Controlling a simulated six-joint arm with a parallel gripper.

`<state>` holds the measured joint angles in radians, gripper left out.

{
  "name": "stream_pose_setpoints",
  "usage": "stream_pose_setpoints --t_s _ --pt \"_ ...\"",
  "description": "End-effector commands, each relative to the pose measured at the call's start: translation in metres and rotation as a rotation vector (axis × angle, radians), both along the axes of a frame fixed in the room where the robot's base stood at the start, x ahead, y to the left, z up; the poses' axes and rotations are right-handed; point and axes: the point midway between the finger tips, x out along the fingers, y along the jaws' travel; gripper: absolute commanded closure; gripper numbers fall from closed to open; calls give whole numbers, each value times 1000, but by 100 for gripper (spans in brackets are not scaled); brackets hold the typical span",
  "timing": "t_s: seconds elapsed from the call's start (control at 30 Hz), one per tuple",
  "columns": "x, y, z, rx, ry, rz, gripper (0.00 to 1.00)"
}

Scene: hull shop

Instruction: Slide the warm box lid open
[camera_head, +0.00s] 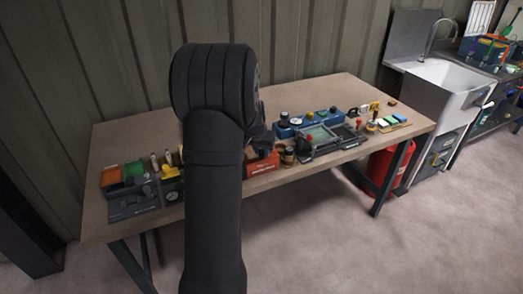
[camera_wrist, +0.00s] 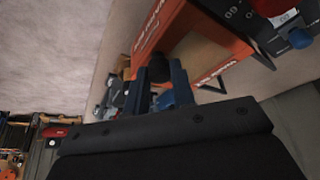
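The warm box is an orange-red box with white lettering. It fills the upper middle of the wrist view (camera_wrist: 160,25) and shows partly behind my arm in the head view (camera_head: 262,164). A flat brown surface (camera_wrist: 205,58), perhaps its lid, lies between the orange walls. A small dark knob (camera_wrist: 159,67) shows on the near part of the box. My gripper's (camera_wrist: 158,82) two dark blue fingers are apart, one on each side of the knob in the picture. Whether they touch it is unclear.
A blue case (camera_head: 310,121) and a grey-framed tray (camera_head: 318,138) stand right of the box on the workbench (camera_head: 110,220). Small jars (camera_head: 288,155) stand close beside it. Green and orange bins (camera_head: 112,176) are at the left. A sink (camera_head: 440,85) is beyond.

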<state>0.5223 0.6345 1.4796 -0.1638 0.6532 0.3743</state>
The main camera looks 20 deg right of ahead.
Motion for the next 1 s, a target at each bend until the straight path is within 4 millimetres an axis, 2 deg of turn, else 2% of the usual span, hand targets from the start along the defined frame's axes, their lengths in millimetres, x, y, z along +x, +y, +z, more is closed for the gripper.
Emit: stream_pose_setpoints --t_s 0.27,0.37,0.7,0.83,1.0 --pt "5 0 0 0 0 0 100" --pt "19 0 -1 0 1 1 100" --pt "93 0 -1 -1 0 2 100" --pt "108 0 0 -1 -1 0 100" --pt "114 0 0 -1 1 0 100"
